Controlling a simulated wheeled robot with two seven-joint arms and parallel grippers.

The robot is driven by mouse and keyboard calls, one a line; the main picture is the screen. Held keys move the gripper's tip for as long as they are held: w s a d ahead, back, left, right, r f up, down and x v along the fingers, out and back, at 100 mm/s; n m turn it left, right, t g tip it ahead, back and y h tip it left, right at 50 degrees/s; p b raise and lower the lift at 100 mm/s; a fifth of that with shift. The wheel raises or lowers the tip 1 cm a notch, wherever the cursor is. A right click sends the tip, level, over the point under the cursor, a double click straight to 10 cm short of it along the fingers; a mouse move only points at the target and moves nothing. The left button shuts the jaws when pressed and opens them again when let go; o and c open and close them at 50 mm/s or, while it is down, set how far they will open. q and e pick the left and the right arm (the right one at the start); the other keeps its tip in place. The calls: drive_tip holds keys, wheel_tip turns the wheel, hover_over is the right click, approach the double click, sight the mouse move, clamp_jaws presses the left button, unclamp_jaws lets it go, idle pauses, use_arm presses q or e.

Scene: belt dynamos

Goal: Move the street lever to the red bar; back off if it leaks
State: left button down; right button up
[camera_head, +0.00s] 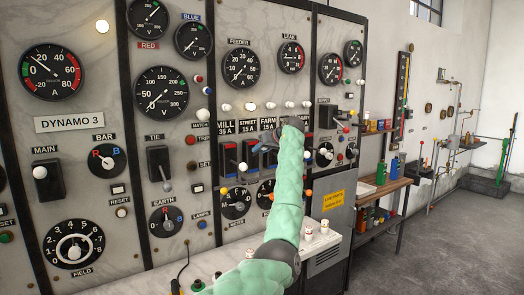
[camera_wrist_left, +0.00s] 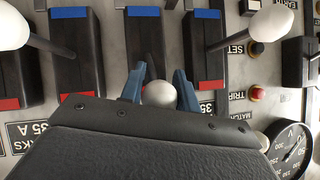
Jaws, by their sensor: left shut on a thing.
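My left gripper (camera_head: 265,146) is at the row of fuse switches on the panel. In the left wrist view the gripper (camera_wrist_left: 160,90) has its blue fingers on either side of a white ball knob (camera_wrist_left: 158,93) and is shut on it. The knob is on the lever of the middle switch block (camera_wrist_left: 147,40), which seems to be the street one; the street label (camera_head: 247,124) is in the head view. My right gripper is not in view.
Neighbouring levers with white knobs stand close on both sides: one knob (camera_wrist_left: 271,22) at right, one (camera_wrist_left: 10,27) at left. Their blocks show red bars (camera_wrist_left: 210,85). A wooden shelf (camera_head: 385,188) and open floor lie right of the panel.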

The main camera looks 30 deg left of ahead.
use_arm(q)
drive_tip(key=shift+r, duration=0.15)
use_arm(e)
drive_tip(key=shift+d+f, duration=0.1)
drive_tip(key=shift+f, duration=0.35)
use_arm(q)
drive_tip(key=c, duration=1)
unclamp_jaws()
drive_tip(key=shift+w, duration=0.1)
drive_tip(key=shift+c, duration=0.2)
drive_tip(key=shift+d, duration=0.15)
drive_tip(key=w+b+v, duration=0.1)
drive_tip(key=b+v, duration=0.2)
drive_tip(key=v, duration=0.4)
drive_tip(key=shift+s+r, duration=0.3)
drive_tip(key=shift+s, duration=0.2)
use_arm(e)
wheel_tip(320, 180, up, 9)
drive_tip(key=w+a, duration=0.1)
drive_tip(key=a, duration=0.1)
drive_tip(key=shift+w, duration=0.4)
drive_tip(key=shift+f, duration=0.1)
